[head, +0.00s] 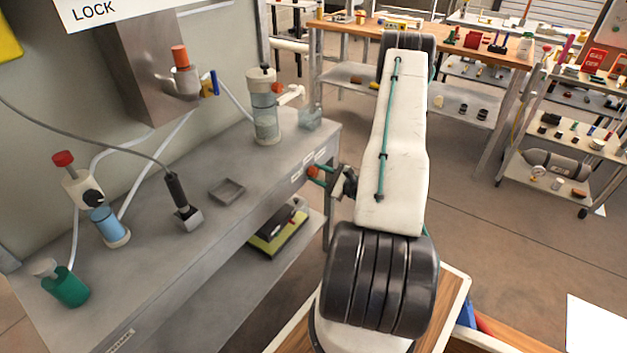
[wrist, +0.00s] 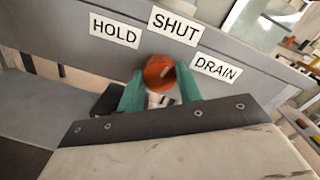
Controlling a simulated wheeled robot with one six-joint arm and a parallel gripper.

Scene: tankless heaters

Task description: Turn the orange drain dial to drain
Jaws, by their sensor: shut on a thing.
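The orange drain dial (wrist: 158,73) is on the grey front edge of the bench, below the labels HOLD (wrist: 115,30), SHUT (wrist: 174,26) and DRAIN (wrist: 216,68). My gripper (wrist: 160,92) is shut on the dial, with one teal finger on each side of it. In the head view the dial (head: 313,172) shows as a small orange spot between the fingertips of my gripper (head: 316,174) at the bench's right end. Which label the dial points to cannot be told, as the fingers hide part of it.
On the bench (head: 160,235) stand a clear cylinder (head: 265,115), a blue-filled filter (head: 108,228) and a green jar (head: 66,287). A black-handled tool (head: 180,200) and a small tray (head: 227,190) lie between them. A lower shelf holds a yellow-black box (head: 277,235).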

